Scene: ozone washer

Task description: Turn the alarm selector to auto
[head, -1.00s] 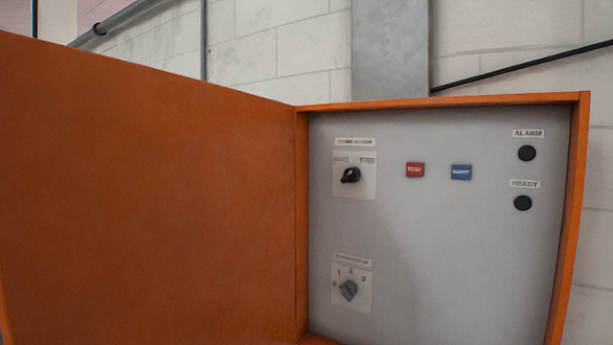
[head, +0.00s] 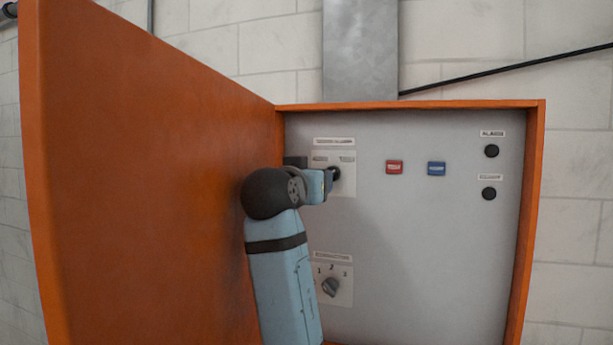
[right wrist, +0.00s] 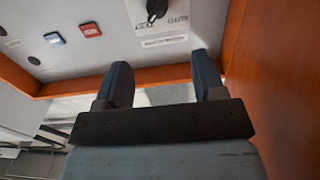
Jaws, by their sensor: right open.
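The alarm selector is a black knob on a pale plate (head: 346,185) at the upper left of the grey panel. In the head view my right gripper (head: 328,182) is in front of the knob and hides part of it. In the right wrist view the black knob (right wrist: 156,9) shows at the top edge, beyond the fingertips and roughly in line with the gap between them. A label there reads AUTO, upside down. My right gripper (right wrist: 163,72) is open with nothing between its fingers. My left gripper is not in view.
The open orange door (head: 150,170) stands close on the left of my right arm. A red button (head: 394,167) and a blue button (head: 436,168) sit right of the selector.

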